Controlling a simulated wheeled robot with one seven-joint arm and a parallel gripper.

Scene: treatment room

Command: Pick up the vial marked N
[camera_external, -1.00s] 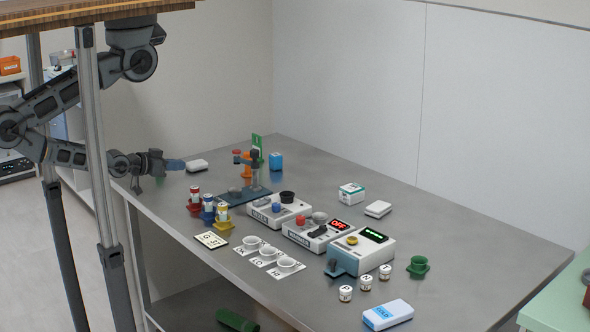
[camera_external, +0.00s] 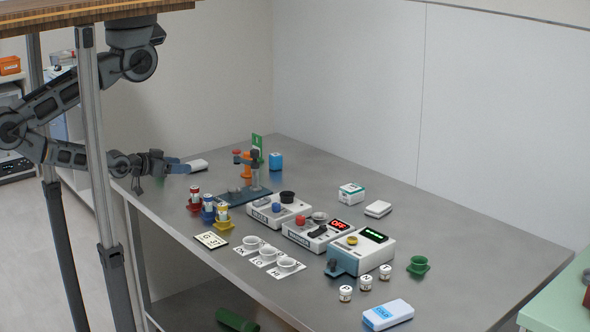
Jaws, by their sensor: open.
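Several small vials are in view. Three white-capped ones stand loose at the front right of the grey table: a left vial (camera_external: 345,293), a middle vial (camera_external: 366,283) and a right vial (camera_external: 385,271). Their caps carry small dark marks; the middle one looks like N or Z, too small to be sure. My gripper (camera_external: 182,168) is open and empty above the table's far-left edge, well away from the loose vials.
White devices (camera_external: 278,209) with knobs and displays run across the table's middle. Three white cups (camera_external: 268,254) on marked cards stand in front. The table's right side is mostly clear.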

